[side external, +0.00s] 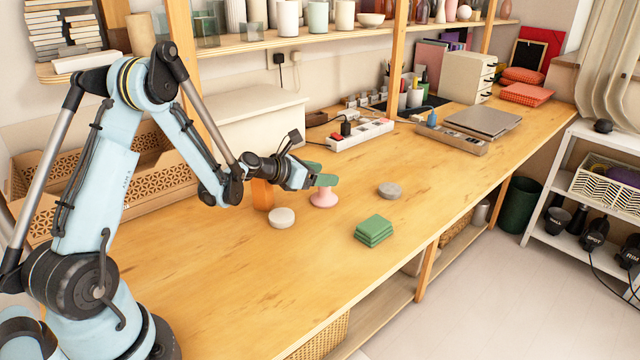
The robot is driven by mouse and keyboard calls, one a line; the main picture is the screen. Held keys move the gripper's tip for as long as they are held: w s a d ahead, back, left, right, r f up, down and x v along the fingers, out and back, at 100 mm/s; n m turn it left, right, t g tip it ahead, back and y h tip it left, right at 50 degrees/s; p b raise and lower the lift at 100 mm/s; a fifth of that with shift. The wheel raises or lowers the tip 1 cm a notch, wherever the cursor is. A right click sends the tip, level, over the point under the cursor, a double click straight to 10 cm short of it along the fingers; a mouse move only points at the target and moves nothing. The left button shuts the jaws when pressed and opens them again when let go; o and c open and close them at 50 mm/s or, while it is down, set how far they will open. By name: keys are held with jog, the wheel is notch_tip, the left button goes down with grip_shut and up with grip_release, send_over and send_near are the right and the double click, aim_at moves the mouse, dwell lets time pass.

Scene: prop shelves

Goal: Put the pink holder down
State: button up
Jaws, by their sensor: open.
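The pink holder (323,197) stands upright on the wooden worktop, with a wide round base and a narrower top. My gripper (318,175) is open at the holder's upper part. The near finger hides part of the holder's top, and I cannot tell whether either finger touches it. The holder's base appears to rest on the worktop.
An orange object (262,195) and a pale round disc (281,217) stand left of the holder. A grey disc (389,190) and stacked green coasters (374,231) lie to the right. A white power strip (362,133) is behind. The worktop's front (300,290) is clear.

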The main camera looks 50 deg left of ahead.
jog(key=shift+r, duration=1.6)
jog(key=shift+s+d+r+m, duration=0.1)
jog(key=shift+d+r+m, duration=0.15)
jog(key=shift+d+m, duration=0.15)
jog(key=s+d+r+m+g, duration=0.5)
jog(key=s+d+m, duration=0.55)
jog(key=m, duration=0.75)
jog(key=s+d+m+g+y, duration=0.1)
jog(key=s+d+m, duration=0.3)
jog(key=s+m, duration=0.7)
jog(key=m, duration=0.3)
jog(key=shift+y, duration=0.3)
jog(key=shift+s+a+f+m, duration=0.1)
jog(key=shift+s+f+m, duration=0.05)
jog(key=shift+s+m, duration=0.55)
jog(key=shift+w, duration=0.1)
